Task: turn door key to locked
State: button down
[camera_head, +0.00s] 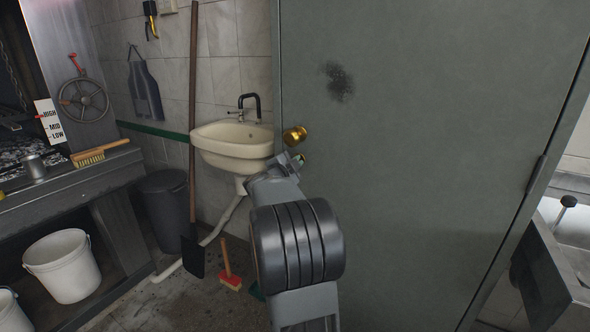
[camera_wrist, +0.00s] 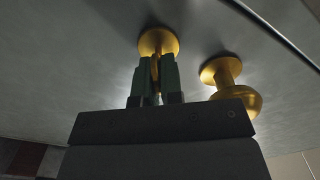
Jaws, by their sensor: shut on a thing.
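The grey-green door (camera_head: 430,130) fills the right half of the head view. A brass knob (camera_head: 294,135) sticks out near its left edge; it also shows in the wrist view (camera_wrist: 238,98). My gripper (camera_head: 297,160) is at the door just below the knob. In the wrist view my gripper (camera_wrist: 154,80) has its two green-tipped fingers shut on the brass door key (camera_wrist: 155,80), in front of a round brass plate (camera_wrist: 158,42) on the door. The fingers hide most of the key, so I cannot tell its turn angle.
A cream sink (camera_head: 232,142) hangs on the tiled wall left of the door. A long-handled shovel (camera_head: 193,150), a dark bin (camera_head: 165,200) and a small red brush (camera_head: 230,278) stand near it. A grill counter (camera_head: 70,180) is at the left.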

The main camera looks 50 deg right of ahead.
jog(key=m+b, duration=0.2)
jog(key=m, duration=0.1)
jog(key=shift+f+m, duration=0.25)
jog(key=shift+m, duration=0.05)
jog(key=shift+s+m+b, duration=0.1)
jog(key=shift+m+b, duration=1.25)
jog(key=shift+m, duration=0.35)
jog(key=c, duration=1.3)
grip_release()
jog(key=p+v, duration=0.1)
jog(key=v, duration=1.3)
jog(key=shift+d, duration=0.1)
